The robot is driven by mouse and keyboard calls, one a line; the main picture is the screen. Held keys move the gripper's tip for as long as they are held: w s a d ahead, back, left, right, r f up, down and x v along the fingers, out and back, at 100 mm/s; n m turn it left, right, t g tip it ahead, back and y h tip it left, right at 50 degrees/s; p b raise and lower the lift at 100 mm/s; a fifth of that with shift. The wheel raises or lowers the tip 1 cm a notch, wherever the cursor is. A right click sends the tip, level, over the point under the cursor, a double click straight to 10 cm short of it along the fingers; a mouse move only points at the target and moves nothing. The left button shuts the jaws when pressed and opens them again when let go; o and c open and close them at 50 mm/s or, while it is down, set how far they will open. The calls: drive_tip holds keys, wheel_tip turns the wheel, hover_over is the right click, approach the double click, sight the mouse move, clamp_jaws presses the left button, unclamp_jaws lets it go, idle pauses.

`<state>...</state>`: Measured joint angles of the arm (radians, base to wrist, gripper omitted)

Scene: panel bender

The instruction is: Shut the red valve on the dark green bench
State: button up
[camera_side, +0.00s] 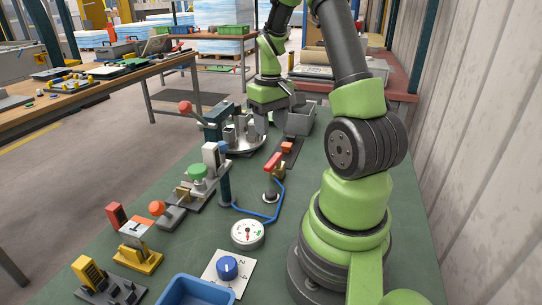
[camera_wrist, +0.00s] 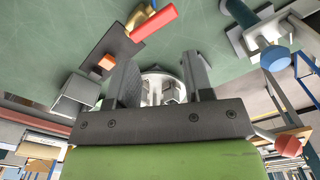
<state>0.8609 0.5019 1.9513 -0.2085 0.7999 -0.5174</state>
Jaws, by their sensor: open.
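The red valve's lever (camera_side: 272,162) sits on a brass body (camera_side: 280,173) on the dark green bench (camera_side: 190,240), near the middle of the side view. A blue hose runs down from it. In the wrist view the red lever (camera_wrist: 154,22) and part of the brass body (camera_wrist: 140,14) show at the top edge, beyond my fingers. The lever lies at a slant to the hose; its exact setting is unclear. My gripper (camera_wrist: 160,70) is open and empty. In the side view it is farther back than the valve, by the round metal fixture, and its fingertips are hard to make out.
The round fixture (camera_side: 243,139) with upright metal parts stands near my gripper. A grey bin (camera_side: 300,120) and an orange block (camera_side: 288,147) are behind the valve.

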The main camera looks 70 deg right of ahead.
sight(271, 162)
wheel_tip(271, 162, down, 10)
drive_tip(key=n, duration=2.2)
drive_tip(key=shift+n, duration=0.4)
clamp_jaws()
